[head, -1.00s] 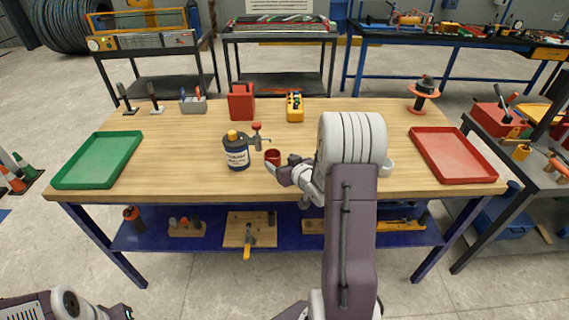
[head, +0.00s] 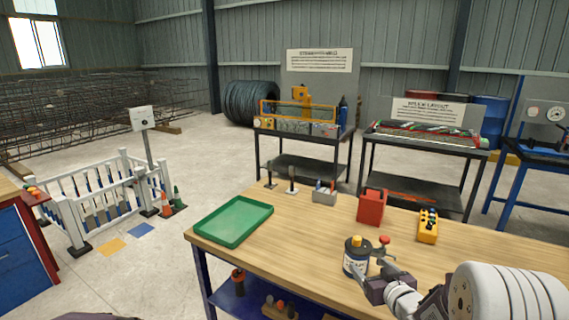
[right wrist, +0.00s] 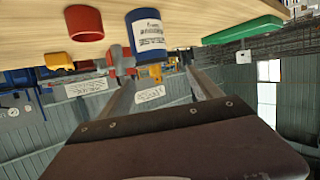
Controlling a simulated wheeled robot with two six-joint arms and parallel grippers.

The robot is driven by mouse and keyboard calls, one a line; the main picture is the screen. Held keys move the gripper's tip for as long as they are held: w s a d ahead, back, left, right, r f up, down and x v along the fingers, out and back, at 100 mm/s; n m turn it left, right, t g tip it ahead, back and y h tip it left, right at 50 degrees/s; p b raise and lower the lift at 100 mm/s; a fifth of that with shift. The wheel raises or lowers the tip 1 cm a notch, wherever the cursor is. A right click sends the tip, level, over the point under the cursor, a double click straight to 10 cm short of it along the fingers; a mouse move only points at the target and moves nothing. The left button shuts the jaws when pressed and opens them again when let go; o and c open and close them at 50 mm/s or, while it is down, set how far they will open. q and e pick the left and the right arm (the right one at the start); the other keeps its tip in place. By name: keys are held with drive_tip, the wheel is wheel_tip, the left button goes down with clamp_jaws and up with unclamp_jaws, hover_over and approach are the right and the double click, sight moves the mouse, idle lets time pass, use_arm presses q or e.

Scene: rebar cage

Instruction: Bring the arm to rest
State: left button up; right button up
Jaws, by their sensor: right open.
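My right arm comes in from the lower right of the head view. Its gripper (head: 378,268) is over the wooden workbench (head: 300,247), beside the dark blue bottle (head: 356,258) with an orange cap. The right wrist view looks upside down, with the bench at the top. There the two fingers (right wrist: 160,85) stand apart with nothing held between them. The bottle (right wrist: 149,35) and a red cup (right wrist: 84,22) show beyond the fingers. My left gripper is not in view.
A green tray (head: 234,221) lies on the bench's left end. A red container (head: 371,206), a yellow control box (head: 428,226) and a small grey holder (head: 325,195) stand along the back.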

drive_tip(key=s+a+r+g+p, duration=0.1)
drive_tip(key=s+a+r, duration=0.15)
drive_tip(key=a, duration=0.35)
use_arm(q)
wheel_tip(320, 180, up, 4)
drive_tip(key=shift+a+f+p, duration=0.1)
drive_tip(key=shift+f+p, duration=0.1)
drive_tip(key=shift+p, duration=0.5)
use_arm(e)
drive_tip(key=s+f+g, duration=0.3)
drive_tip(key=s+g, duration=0.1)
drive_tip(key=s, duration=0.3)
drive_tip(key=s+a+f+m+g, duration=0.1)
drive_tip(key=s+f+g, duration=0.3)
drive_tip(key=s, duration=0.4)
drive_tip(key=s+a+f+g+h, duration=0.1)
drive_tip(key=s+f+g, duration=0.2)
drive_tip(key=s, duration=0.4)
drive_tip(key=shift+s+a+f+m+g, duration=0.15)
drive_tip(key=shift+a+f+m+g, duration=0.15)
drive_tip(key=shift+g, duration=0.3)
drive_tip(key=shift+d, duration=0.15)
